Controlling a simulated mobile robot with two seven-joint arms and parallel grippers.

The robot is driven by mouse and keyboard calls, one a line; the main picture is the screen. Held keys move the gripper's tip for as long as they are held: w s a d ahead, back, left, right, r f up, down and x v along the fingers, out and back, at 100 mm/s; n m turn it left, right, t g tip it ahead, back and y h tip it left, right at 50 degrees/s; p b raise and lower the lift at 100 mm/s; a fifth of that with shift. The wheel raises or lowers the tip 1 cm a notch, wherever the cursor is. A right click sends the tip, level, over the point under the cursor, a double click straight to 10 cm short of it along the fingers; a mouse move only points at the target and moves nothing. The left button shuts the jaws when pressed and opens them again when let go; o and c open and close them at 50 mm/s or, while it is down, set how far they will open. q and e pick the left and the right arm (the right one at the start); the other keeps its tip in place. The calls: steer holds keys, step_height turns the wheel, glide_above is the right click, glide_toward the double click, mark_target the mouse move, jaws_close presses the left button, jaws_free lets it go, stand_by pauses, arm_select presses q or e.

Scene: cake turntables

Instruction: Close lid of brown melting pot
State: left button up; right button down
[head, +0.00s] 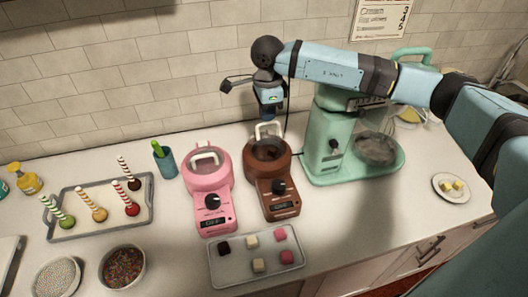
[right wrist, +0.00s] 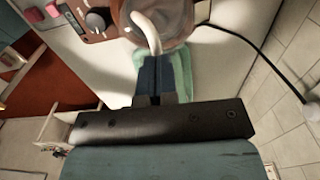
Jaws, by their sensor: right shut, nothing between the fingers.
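The brown melting pot (head: 270,183) stands on the counter, right of a pink melting pot. Its white lid handle (head: 268,130) is at the back of the pot, higher than its front rim, and the lid looks raised there; its exact angle is hard to tell. In the right wrist view the clear lid (right wrist: 172,18) and the white handle (right wrist: 148,35) show at the top. My right gripper (head: 268,112) points down just above and behind the handle. Its fingers (right wrist: 160,68) are shut and empty, close to the handle; I cannot tell whether they touch. My left gripper is out of view.
The pink melting pot (head: 207,182) is close on the left, and a green stand mixer (head: 328,140) is on the right. A tray of small cubes (head: 240,268) lies in front. A tray of cake pops (head: 68,228) is at the left. A tiled wall is behind.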

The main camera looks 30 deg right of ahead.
steer(key=shift+f+b, duration=0.75)
steer(key=shift+f, duration=0.1)
steer(key=shift+s+r, duration=0.1)
steer(key=shift+s+f, duration=0.1)
steer(key=shift+f, duration=0.1)
steer(key=shift+s+a+f+b, duration=0.1)
steer(key=shift+s+f+b, duration=0.2)
steer(key=shift+f+b, duration=0.2)
steer(key=shift+s, duration=0.1)
